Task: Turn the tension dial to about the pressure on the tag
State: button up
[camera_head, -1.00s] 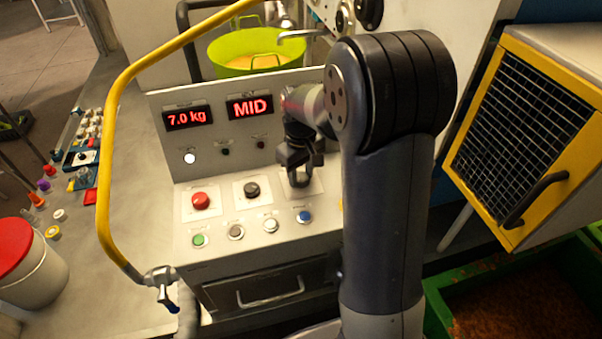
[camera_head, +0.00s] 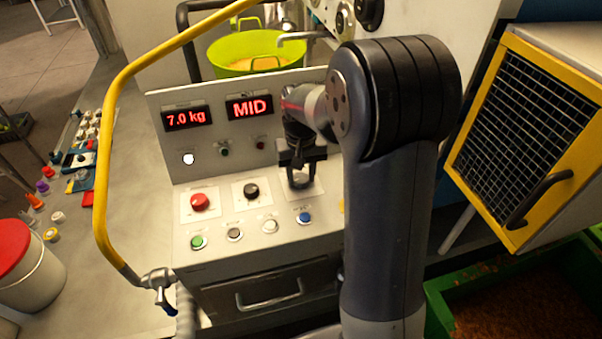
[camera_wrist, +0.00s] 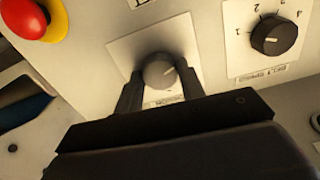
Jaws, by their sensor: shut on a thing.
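The tension dial (camera_wrist: 157,73) is a round grey knob on a white plate in the wrist view, with a small pale pointer mark on its right side. My gripper (camera_wrist: 160,69) is shut on it, one dark finger on each side. The plate's label is upside down and partly hidden. In the head view my gripper (camera_head: 299,176) is over the right part of the console and mostly hides the dial. A red display (camera_head: 249,107) reads MID. I cannot make out a tag with a pressure on it.
A black numbered knob (camera_wrist: 272,36) is beside the dial; a red button on yellow (camera_wrist: 36,16) is on the other side. Another display (camera_head: 187,118) reads 7.0 kg. Coloured buttons (camera_head: 269,227) line the console's front. A yellow rail (camera_head: 103,200) curves along the left.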

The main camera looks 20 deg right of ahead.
aim_at(301, 177)
jog(key=o, duration=1)
notch_tip(301, 177, up, 11)
jog(key=shift+f+b, duration=0.1)
jog(key=shift+b, duration=0.7)
notch_tip(301, 177, down, 11)
jog(key=shift+r+p, duration=0.1)
jog(key=shift+p, duration=0.75)
